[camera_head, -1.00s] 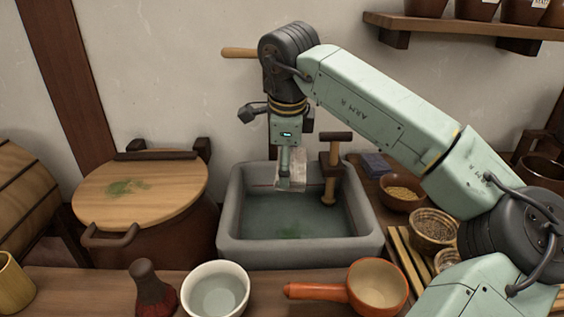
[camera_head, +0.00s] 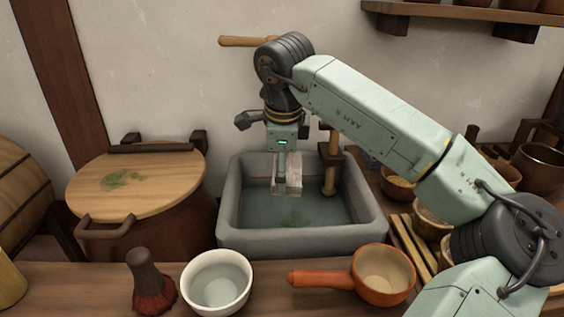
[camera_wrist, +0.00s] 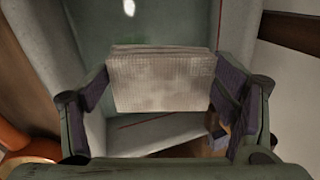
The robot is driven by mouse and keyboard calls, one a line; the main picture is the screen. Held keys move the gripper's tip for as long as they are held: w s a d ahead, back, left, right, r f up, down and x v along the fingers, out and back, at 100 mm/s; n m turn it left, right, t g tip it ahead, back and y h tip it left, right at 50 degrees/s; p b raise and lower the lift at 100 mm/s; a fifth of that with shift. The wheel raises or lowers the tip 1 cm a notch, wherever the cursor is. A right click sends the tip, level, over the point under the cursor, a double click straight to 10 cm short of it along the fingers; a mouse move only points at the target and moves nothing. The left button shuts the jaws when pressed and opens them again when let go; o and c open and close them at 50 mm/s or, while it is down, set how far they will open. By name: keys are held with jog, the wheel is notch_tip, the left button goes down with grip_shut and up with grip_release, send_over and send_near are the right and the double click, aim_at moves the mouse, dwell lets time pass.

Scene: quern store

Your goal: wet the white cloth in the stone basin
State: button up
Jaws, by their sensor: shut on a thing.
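My gripper (camera_head: 286,180) is shut on the folded white cloth (camera_head: 294,178) and points down inside the outline of the stone basin (camera_head: 231,207). In the wrist view the cloth (camera_wrist: 160,82) sits between the two fingers as a pale, textured, layered pad. The grey basin holds greenish water (camera_head: 318,209), with a small green patch in it. The cloth's lower edge appears close to the water; I cannot tell whether it touches.
A lidded tub (camera_head: 135,185) is at left. In front are a brush (camera_head: 150,282), a white bowl (camera_head: 216,283) and an orange ladle (camera_head: 381,275). Bowls crowd the right side.

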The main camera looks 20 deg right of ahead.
notch_tip(320, 180, down, 10)
jog(key=b, duration=0.6)
jog(key=shift+b, duration=0.4)
jog(key=shift+r, duration=0.1)
jog(key=shift+r+p, duration=4.5)
jog(key=shift+r, duration=1.65)
jog(key=shift+r, duration=0.1)
